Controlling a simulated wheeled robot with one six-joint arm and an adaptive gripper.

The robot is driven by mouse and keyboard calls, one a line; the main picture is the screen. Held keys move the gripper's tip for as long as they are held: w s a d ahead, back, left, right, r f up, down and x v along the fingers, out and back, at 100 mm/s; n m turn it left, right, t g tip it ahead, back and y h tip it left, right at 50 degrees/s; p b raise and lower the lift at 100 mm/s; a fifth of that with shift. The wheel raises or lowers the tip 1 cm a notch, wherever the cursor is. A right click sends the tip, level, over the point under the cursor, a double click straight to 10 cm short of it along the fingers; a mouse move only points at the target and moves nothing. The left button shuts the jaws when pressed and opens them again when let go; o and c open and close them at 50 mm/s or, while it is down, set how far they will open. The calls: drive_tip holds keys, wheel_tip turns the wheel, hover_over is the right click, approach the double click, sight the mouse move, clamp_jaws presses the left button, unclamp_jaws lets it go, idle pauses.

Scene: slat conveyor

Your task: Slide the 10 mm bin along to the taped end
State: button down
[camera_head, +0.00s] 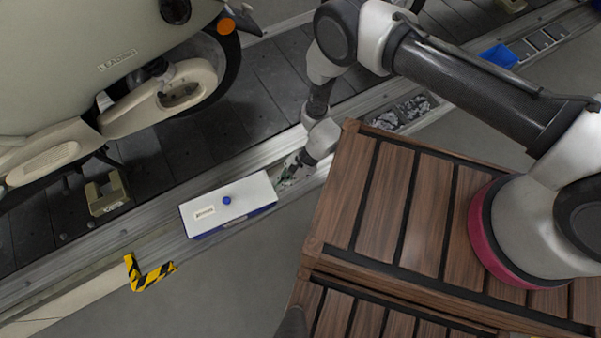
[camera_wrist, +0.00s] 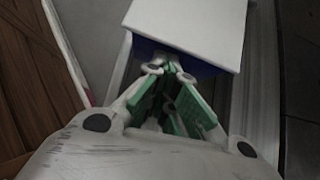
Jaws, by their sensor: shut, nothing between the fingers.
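The bin (camera_head: 238,198) is a long box with a white lid, a blue lower part, a blue knob (camera_head: 227,200) and a small label I cannot read. It lies on the rail ledge (camera_head: 160,235) beside the conveyor. Yellow and black tape (camera_head: 147,273) marks a corner on the ledge, left of the bin with a gap between. My gripper (camera_head: 283,184) is low at the bin's right end. In the wrist view my gripper (camera_wrist: 172,70) is shut and empty, its tips at the end of the bin (camera_wrist: 190,28); I cannot tell whether they touch.
A pale scooter (camera_head: 90,70) stands on the dark slat conveyor (camera_head: 265,95) behind the ledge. A beige block (camera_head: 107,194) sits on the slats near the bin. A blue bin (camera_head: 499,56) and compartments of parts (camera_head: 400,112) lie farther right. The ledge between bin and tape looks clear.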

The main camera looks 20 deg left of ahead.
sight(240, 205)
drive_tip(key=s+a, duration=0.3)
drive_tip(key=s, duration=0.1)
drive_tip(key=s+a, duration=0.7)
drive_tip(key=s, duration=0.1)
drive_tip(key=shift+s+a, duration=0.3)
drive_tip(key=shift+a, duration=0.1)
drive_tip(key=shift+w, duration=0.1)
